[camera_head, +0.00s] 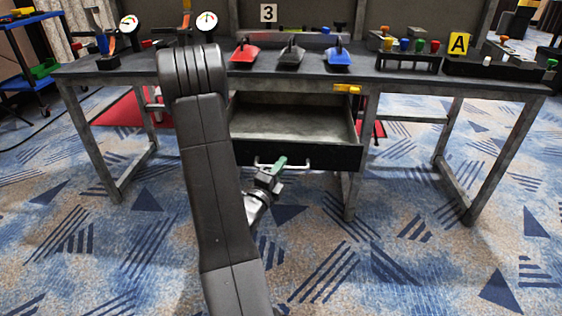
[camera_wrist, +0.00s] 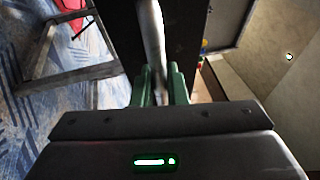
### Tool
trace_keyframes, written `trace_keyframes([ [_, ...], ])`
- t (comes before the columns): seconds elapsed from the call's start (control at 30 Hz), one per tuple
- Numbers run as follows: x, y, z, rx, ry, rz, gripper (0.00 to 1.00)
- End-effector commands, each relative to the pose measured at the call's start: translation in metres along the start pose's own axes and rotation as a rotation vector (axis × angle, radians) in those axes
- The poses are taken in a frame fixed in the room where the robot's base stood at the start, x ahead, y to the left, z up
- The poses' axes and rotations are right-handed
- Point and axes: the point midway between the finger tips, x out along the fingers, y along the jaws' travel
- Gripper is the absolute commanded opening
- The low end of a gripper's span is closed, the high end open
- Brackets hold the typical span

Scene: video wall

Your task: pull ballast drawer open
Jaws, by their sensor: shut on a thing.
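The ballast drawer (camera_head: 300,122) hangs under the middle of the dark workbench and stands pulled out, with its empty inner tray showing. Its front is dark and carries a pale metal bar handle (camera_head: 299,166). My gripper (camera_head: 279,164) is at the left part of this handle. In the wrist view the handle (camera_wrist: 152,40) runs between the green fingers of my gripper (camera_wrist: 160,85), which are shut on it. The dark drawer front (camera_wrist: 182,40) lies beside the handle. My arm hides the drawer's left end in the head view.
The workbench (camera_head: 400,80) carries red, grey and blue pieces, two gauges, and a rack of coloured knobs (camera_head: 408,50). A yellow item (camera_head: 347,89) sits on its front edge. A blue cart (camera_head: 30,60) stands at the far left. The carpet (camera_head: 420,270) in front is clear.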

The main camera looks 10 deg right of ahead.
Motion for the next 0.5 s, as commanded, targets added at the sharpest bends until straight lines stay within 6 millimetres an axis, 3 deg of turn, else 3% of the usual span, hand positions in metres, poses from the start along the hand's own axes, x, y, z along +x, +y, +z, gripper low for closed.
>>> trace_keyframes([
  [0.37, -0.0023, -0.0001, -0.0005, 0.0, 0.0, 0.0, 0.0],
  [0.4, -0.0022, -0.0001, -0.0005, 0.0, 0.0, 0.0, 0.16],
  [0.5, -0.0021, -0.0001, -0.0005, 0.0, 0.0, 0.0, 0.34],
])
